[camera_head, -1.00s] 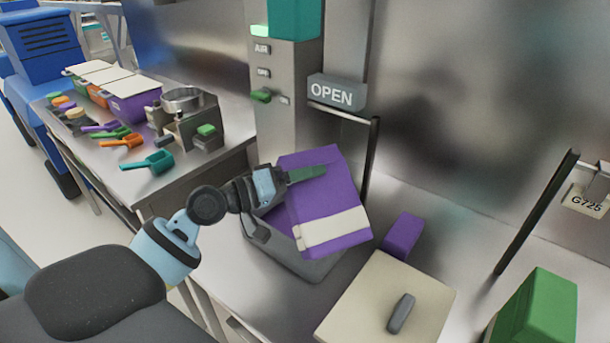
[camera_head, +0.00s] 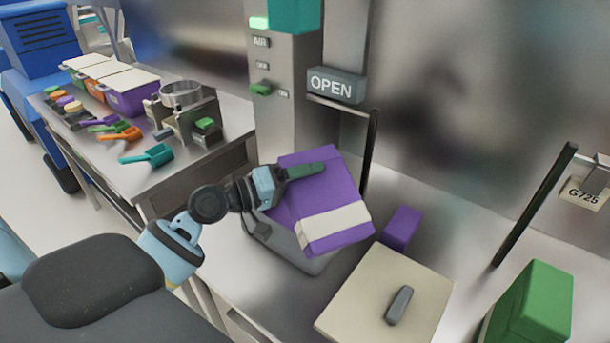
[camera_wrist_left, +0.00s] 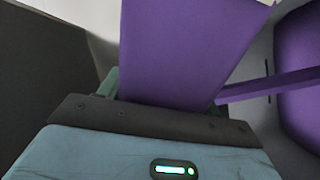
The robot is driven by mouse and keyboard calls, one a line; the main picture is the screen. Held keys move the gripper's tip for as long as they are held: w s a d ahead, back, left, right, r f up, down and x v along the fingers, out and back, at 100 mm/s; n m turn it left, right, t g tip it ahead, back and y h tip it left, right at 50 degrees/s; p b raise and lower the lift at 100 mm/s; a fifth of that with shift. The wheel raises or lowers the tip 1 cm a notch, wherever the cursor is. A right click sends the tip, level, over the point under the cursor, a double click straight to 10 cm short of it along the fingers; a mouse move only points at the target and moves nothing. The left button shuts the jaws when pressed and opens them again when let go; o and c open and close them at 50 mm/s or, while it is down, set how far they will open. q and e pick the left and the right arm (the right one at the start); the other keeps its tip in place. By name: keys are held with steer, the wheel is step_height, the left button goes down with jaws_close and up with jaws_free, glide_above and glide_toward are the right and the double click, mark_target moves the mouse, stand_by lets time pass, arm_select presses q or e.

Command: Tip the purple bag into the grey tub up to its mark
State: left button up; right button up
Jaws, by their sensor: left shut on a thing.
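The purple bag (camera_head: 325,185) with a white band is tilted over the grey tub (camera_head: 312,266) and hides most of its opening. My left gripper (camera_head: 300,172) is shut on the bag. In the left wrist view the bag (camera_wrist_left: 185,50) fills the middle, above the gripper body. A thin purple strip (camera_wrist_left: 270,87), like a stream, runs from the bag to purple content (camera_wrist_left: 302,70) inside the grey tub wall (camera_wrist_left: 262,50). The tub's mark cannot be made out. My right gripper is out of view.
A beige lid (camera_head: 360,285) with a grey handle lies right of the tub. A small purple block (camera_head: 402,228) stands behind it, and a green box (camera_head: 533,305) further right. A steel column (camera_head: 285,100) and an OPEN sign (camera_head: 332,86) stand behind. Scoops and bins fill the left table.

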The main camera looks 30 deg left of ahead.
arm_select(q)
steer(key=shift+f+n, duration=0.95)
steer(key=shift+n, duration=0.15)
steer(key=shift+f+n+b, duration=0.35)
steer(key=shift+f+n, duration=1.05)
steer(key=shift+f, duration=0.4)
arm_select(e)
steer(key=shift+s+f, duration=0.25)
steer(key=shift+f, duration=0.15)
arm_select(q)
steer(key=shift+r+m+b, duration=0.35)
steer(key=shift+m+b, duration=0.15)
steer(key=shift+m, duration=0.6)
steer(key=shift+r, duration=0.15)
steer(key=shift+r+m+p, duration=0.85)
steer(key=shift+r+m, duration=0.25)
steer(key=shift+r, duration=1.25)
steer(key=shift+f, duration=0.1)
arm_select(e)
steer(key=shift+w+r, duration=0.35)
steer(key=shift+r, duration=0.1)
